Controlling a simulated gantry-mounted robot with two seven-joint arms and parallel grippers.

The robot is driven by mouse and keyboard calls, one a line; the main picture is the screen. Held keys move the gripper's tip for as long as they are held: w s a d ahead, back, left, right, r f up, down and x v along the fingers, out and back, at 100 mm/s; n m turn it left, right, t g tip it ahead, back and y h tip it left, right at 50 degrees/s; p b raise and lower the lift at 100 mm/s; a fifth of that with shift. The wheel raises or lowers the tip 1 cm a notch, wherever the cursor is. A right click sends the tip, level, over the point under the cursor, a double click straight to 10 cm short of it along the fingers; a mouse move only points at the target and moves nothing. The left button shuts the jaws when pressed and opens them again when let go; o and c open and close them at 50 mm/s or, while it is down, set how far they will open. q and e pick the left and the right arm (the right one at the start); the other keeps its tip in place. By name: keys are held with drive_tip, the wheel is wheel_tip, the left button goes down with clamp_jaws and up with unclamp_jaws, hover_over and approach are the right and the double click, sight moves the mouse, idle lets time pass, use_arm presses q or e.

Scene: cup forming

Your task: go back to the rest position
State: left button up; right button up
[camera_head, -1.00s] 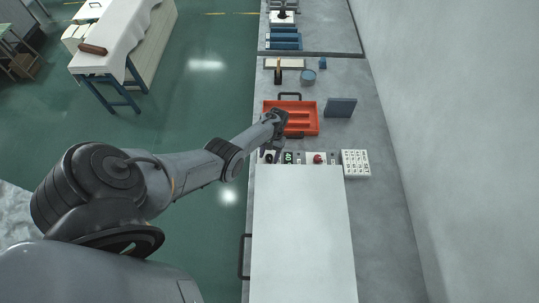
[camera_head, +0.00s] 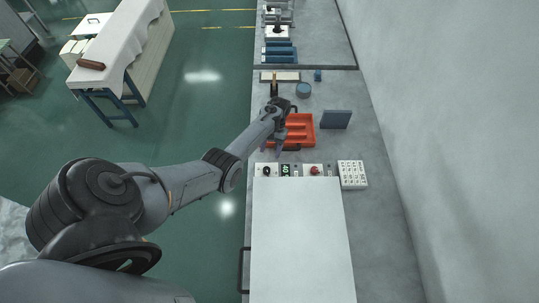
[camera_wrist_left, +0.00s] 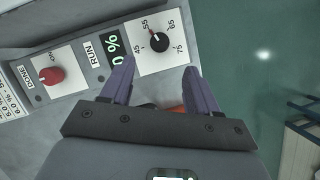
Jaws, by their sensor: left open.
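My left gripper (camera_head: 272,152) is open and empty. In the head view it hangs over the left part of the orange tray (camera_head: 304,131), just beyond the control panel's black dial (camera_head: 266,170). In the left wrist view the two spread fingers of the gripper (camera_wrist_left: 157,75) point toward the panel. The black dial (camera_wrist_left: 159,42), marked 45 to 75, shows past the fingertips, apart from them. A red knob (camera_wrist_left: 51,76) and a green display (camera_wrist_left: 115,46) sit to its left. My right gripper is not in view.
A white-topped machine (camera_head: 300,235) with a side handle fills the near bench. A wall closes the right side. Open green floor lies left.

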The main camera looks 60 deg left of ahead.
use_arm(q)
drive_tip(key=shift+a+r, duration=0.1)
drive_tip(key=shift+r, duration=0.15)
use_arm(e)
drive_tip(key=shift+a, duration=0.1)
